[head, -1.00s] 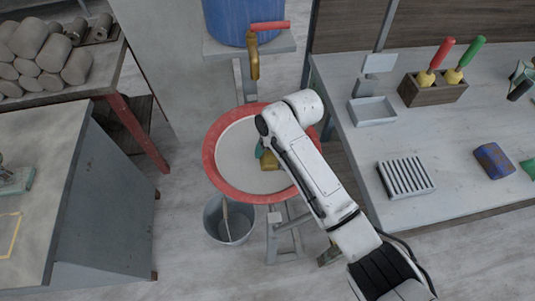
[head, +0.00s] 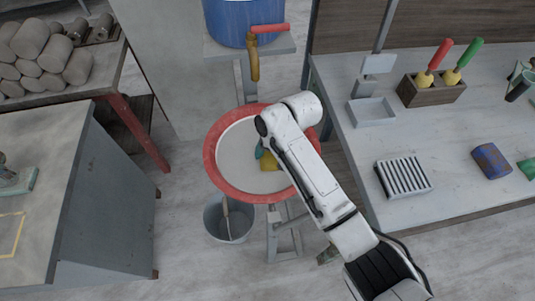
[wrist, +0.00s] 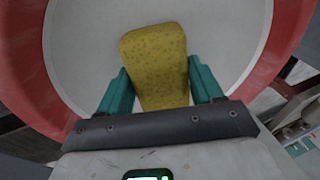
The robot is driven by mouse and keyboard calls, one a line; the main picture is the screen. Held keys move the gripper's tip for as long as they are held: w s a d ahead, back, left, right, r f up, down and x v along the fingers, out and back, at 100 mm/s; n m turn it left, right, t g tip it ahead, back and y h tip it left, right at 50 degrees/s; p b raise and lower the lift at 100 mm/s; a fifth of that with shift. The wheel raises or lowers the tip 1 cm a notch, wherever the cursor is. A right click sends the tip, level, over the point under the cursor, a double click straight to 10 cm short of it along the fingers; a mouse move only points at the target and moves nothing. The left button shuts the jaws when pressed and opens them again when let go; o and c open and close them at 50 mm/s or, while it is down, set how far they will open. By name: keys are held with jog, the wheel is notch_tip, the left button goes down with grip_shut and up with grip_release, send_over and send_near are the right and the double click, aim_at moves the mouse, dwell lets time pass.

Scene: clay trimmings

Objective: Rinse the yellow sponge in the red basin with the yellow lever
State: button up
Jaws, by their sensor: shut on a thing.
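The yellow sponge (wrist: 156,60) is held between the two teal fingers of my gripper (wrist: 163,90) in the wrist view. In the head view the sponge (head: 270,161) shows partly beside my wrist, over the red basin. My gripper (head: 262,156) is mostly hidden behind my arm there. The red basin (head: 212,160) has a red rim and a pale inside, and it also fills the wrist view (wrist: 25,65). I cannot tell whether the sponge touches the basin's bottom. A brass tap (head: 253,62) with a red lever (head: 270,28) hangs above the basin's far side. No yellow lever shows.
A blue barrel (head: 235,22) stands behind the tap. A bucket (head: 216,222) stands on the floor below the basin. The right table (head: 445,115) holds a ribbed dish (head: 403,178), a tray (head: 371,111) and a wooden box (head: 431,94). A grey cabinet (head: 110,205) stands left.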

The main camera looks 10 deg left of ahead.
dwell(0.3)
notch_tip(320, 180, up, 9)
jog(key=p, duration=0.9)
jog(key=shift+r, duration=0.2)
